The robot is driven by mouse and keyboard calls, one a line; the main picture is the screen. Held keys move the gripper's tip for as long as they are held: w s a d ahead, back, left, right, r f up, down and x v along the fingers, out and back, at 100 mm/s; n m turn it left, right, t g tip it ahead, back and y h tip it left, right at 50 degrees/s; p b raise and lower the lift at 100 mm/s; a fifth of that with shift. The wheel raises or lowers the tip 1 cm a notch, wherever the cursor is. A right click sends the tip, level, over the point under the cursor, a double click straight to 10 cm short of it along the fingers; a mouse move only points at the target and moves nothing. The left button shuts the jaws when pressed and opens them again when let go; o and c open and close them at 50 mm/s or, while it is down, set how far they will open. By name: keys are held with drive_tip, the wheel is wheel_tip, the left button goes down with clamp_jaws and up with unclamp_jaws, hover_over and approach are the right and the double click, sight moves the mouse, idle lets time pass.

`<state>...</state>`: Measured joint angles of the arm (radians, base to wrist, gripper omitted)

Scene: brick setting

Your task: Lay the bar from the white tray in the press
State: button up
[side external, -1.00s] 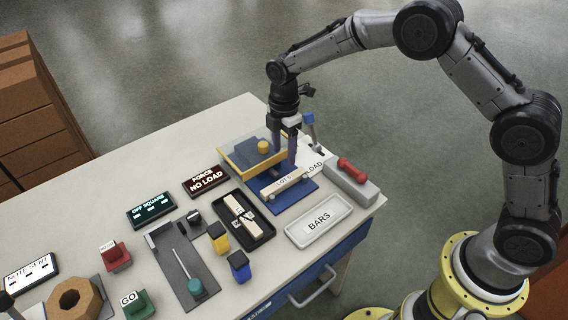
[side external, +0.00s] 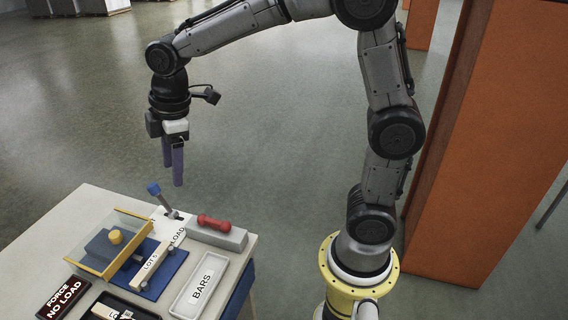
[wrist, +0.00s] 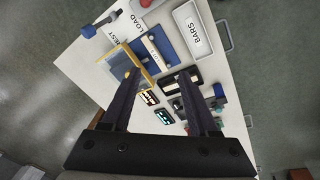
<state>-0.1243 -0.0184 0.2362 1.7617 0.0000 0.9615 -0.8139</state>
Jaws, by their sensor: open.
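A pale bar (side external: 151,262) marked LOT lies in the press, across the blue base (side external: 172,272) in front of the yellow-edged guard (side external: 92,265). It also shows in the wrist view (wrist: 152,47). The white tray (side external: 213,264), labelled BARS, is to its right and looks empty. My gripper (side external: 173,180) is open and empty, raised well above the table and clear of the press. In the wrist view its two fingers (wrist: 158,76) are spread apart with nothing between them.
A blue-knobbed lever (side external: 154,189) stands behind the press by a LOAD label. A black tray (side external: 140,310) holding pale pieces and a FORCE NO LOAD display (side external: 63,296) are in front. The air around my gripper is free.

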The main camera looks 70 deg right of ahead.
drive_tip(key=s+d+r+m+t, duration=0.1)
drive_tip(key=s+m, duration=0.4)
drive_tip(key=s, duration=0.6)
drive_tip(key=s+d+m+t, duration=0.2)
drive_tip(key=s+m, duration=0.3)
drive_tip(key=s, duration=0.6)
drive_tip(key=shift+d+r+m, duration=0.4)
drive_tip(key=shift+d, duration=0.5)
